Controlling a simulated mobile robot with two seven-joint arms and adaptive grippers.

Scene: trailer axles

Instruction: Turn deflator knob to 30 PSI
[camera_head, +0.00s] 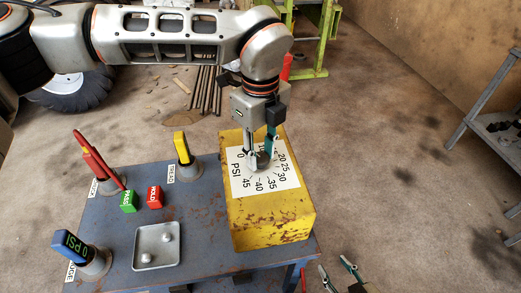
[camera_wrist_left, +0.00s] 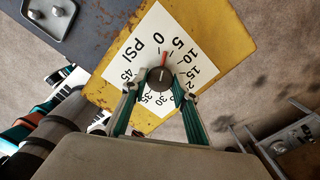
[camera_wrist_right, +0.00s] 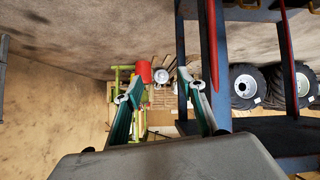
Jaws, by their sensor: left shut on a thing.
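The yellow deflator box (camera_head: 270,215) stands on the blue table, with a white PSI dial (camera_head: 240,178) on top marked from 0 to 45. The dark round knob (camera_wrist_left: 160,79) is at the dial's centre. Its red pointer points between 0 and 5 in the left wrist view. My left gripper (camera_head: 259,160) reaches down from above and is shut on the knob, one finger on each side. My right gripper (camera_head: 339,277) is low at the bottom edge, right of the table, with its fingers apart. In the right wrist view (camera_wrist_right: 165,95) nothing is between its fingertips.
The blue table (camera_head: 205,215) also holds a grey tray (camera_head: 140,262) with small round pieces, a green block (camera_head: 129,201), a red block (camera_head: 154,196), and tools in holders, including a blue gauge (camera_head: 73,246) reading 0 PSI. A metal rack (camera_head: 480,110) stands at right.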

